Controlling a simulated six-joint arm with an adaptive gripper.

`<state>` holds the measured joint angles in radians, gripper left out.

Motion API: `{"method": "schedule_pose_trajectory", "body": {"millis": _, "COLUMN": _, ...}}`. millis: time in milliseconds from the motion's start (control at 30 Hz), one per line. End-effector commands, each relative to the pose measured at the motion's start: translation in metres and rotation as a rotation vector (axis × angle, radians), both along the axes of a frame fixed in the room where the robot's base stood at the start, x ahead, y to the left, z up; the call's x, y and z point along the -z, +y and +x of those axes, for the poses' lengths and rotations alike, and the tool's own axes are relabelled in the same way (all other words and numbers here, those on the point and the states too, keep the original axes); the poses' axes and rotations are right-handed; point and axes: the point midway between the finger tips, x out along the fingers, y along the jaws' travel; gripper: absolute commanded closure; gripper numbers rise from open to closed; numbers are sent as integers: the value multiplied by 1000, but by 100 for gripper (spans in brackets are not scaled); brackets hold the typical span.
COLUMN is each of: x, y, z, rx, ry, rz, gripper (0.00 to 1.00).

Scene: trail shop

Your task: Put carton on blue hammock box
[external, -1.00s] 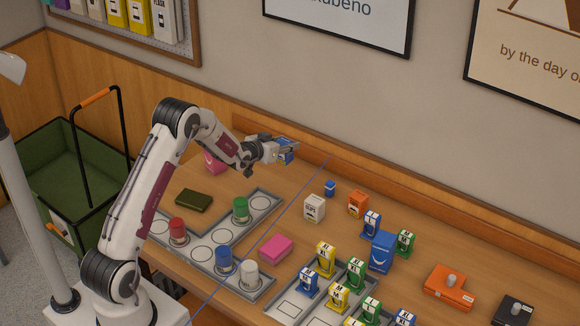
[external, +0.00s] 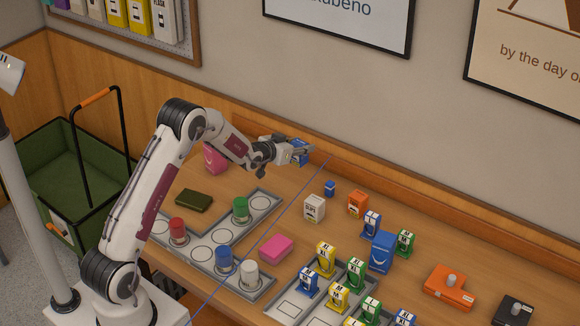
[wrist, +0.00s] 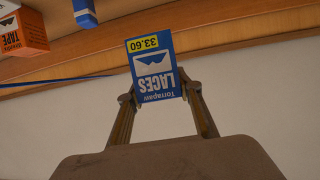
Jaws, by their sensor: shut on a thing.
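My gripper (external: 302,152) is shut on a blue laces carton with a white logo and yellow price strip, held in the air above the back of the table. In the wrist view the carton (wrist: 153,70) sits upside down between the fingertips of my gripper (wrist: 158,93). The blue hammock box (external: 382,254), a taller blue box with a white curved mark, stands upright on the table, right of and nearer the camera than my gripper. Nothing is seen on its top. The carton and the box are well apart.
A white box (external: 314,208), a small blue box (external: 330,188) and an orange tape box (external: 357,204) stand between my gripper and the hammock box. Several coloured size-marked pieces (external: 326,258) stand around it. A pink box (external: 275,249) lies in front. The wall is close behind.

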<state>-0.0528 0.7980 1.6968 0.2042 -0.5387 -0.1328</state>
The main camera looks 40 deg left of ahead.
Motion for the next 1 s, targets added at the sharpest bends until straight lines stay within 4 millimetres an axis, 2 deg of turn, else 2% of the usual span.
{"method": "schedule_pose_trajectory", "body": {"millis": 33, "x": -7, "y": -16, "z": 1, "rx": 21, "ry": -3, "rz": 0, "gripper": 89}}
{"method": "schedule_pose_trajectory", "body": {"millis": 267, "x": -30, "y": -89, "z": -2, "rx": 132, "ry": -2, "rz": 2, "gripper": 89}}
{"method": "schedule_pose_trajectory", "body": {"millis": 467, "x": -50, "y": -154, "z": -12, "rx": 238, "ry": -2, "rz": 1, "gripper": 89}}
{"method": "schedule_pose_trajectory", "body": {"millis": 767, "x": -78, "y": -249, "z": -40, "rx": 400, "ry": -3, "rz": 1, "gripper": 89}}
{"method": "schedule_pose_trajectory", "body": {"millis": 1000, "x": -98, "y": -321, "z": -74, "rx": 532, "ry": -2, "rz": 2, "gripper": 89}}
